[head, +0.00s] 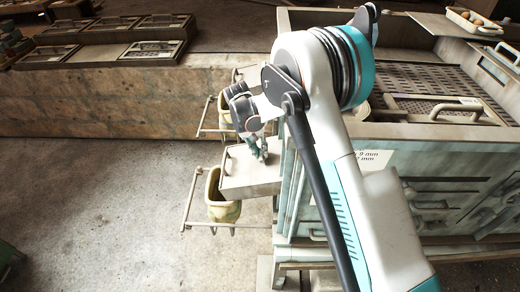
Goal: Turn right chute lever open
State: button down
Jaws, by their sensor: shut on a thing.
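A chute (250,180) with a pale flat top sticks out from the left side of the green machine. My gripper (262,155) points down at the back part of this chute, next to the machine wall. Its greenish fingers are closed together on a small part there, which looks like the right chute lever. The fingers and wrist hide most of the lever, so its angle cannot be told. A yellowish bag (222,197) hangs in a wire frame (188,203) at the chute's outer end.
A second bag (224,108) and frame hang farther back on the same side. The machine's slotted top (420,82) lies right of my arm, with a small tray (474,21) at its back. A long bench (110,100) crosses the back left.

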jog(key=shift+m, duration=0.4)
jog(key=m, duration=0.3)
jog(key=shift+d+m, duration=0.1)
jog(key=shift+m, duration=0.2)
jog(key=m, duration=0.4)
jog(key=shift+s+d+m, duration=0.1)
jog(key=shift+m, duration=0.2)
jog(key=m, duration=0.4)
jog(key=shift+s+r, duration=0.1)
jog(key=shift+s+d+m, duration=0.1)
jog(key=shift+m, duration=2.4)
jog(key=c, duration=1.5)
grip_release()
